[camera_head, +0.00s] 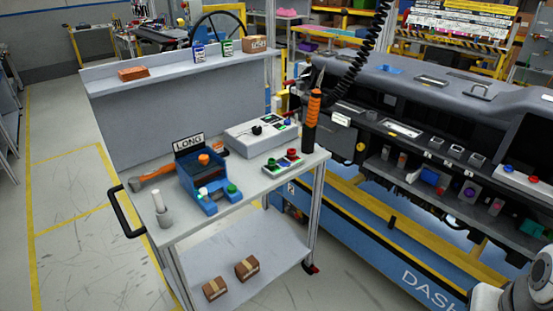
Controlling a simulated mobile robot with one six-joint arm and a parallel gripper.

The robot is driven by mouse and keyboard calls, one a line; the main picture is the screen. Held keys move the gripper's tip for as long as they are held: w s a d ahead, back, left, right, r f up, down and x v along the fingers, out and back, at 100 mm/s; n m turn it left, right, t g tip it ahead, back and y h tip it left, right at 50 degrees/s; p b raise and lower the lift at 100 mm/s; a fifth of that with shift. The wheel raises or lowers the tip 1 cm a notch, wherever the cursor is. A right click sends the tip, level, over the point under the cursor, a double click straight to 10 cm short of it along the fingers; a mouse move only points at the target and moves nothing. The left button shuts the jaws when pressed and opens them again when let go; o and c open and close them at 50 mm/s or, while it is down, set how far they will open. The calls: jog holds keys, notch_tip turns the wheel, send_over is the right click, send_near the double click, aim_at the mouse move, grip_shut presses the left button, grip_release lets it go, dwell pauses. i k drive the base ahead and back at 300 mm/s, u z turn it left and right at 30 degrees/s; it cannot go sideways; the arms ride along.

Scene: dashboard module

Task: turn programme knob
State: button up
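A light grey control box (262,138) sits on the top shelf of the cart. It carries a small black knob (256,129) and small coloured parts at its right end. I see no readable label, and the knob's pointer direction is too small to tell. A blue unit (208,188) in front and to the left holds an orange round cap (203,159) and a "LONG" sign (189,143). I cannot tell for certain which part is the programme knob. Only a white link of my arm shows at the bottom right; my gripper is outside the view.
On the cart stand a small box with red and green buttons (283,163), an upright orange-and-black tool (312,122) with a coiled cable above, an orange-handled tool (155,179) and a grey cup (164,215). The long dashboard module (430,130) stands at right. Floor at left is clear.

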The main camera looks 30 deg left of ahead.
aim_at(257, 130)
jog(key=u, duration=1.75)
